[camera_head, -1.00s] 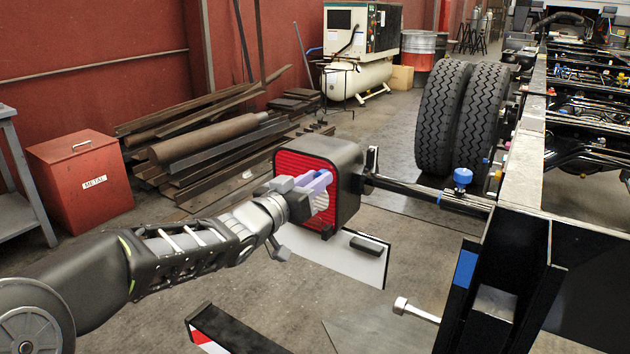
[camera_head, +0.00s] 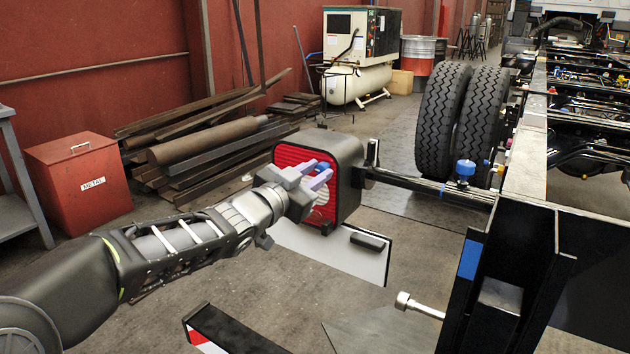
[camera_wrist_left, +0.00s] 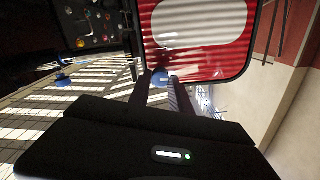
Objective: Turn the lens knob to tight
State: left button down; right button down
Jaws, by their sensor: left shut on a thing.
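The lamp is a dark box (camera_head: 347,160) with a red ribbed lens (camera_head: 290,158) and a pale oval panel, mounted on the chassis bar. The lens also shows in the left wrist view (camera_wrist_left: 205,68), with its pale panel above. My right gripper is in neither view.
A white plate (camera_head: 330,250) hangs below the lamp. Steel scrap, a red metal bin (camera_head: 78,180) and twin tyres (camera_head: 445,115) stand behind.

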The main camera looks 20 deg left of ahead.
pick_arm(q)
jog(key=m+b, duration=0.1)
jog(key=m, duration=0.1)
jog(key=m+b, duration=0.1)
jog(key=m, duration=0.1)
jog(key=shift+f+m, duration=0.2)
jog(key=shift+m, duration=0.1)
jog(key=m+b, duration=0.2)
jog(key=m, duration=0.1)
jog(key=shift+m, duration=0.4)
jog(key=shift+d+m+b, duration=0.1)
jog(key=shift+m+b, duration=1.4)
jog(key=shift+m, duration=2)
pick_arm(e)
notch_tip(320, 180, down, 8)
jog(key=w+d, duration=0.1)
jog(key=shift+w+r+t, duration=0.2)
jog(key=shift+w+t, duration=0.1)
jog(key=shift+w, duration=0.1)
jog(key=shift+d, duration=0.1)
pick_arm(q)
jog(key=c, duration=1.2)
grip_release()
jog(key=shift+s, duration=0.1)
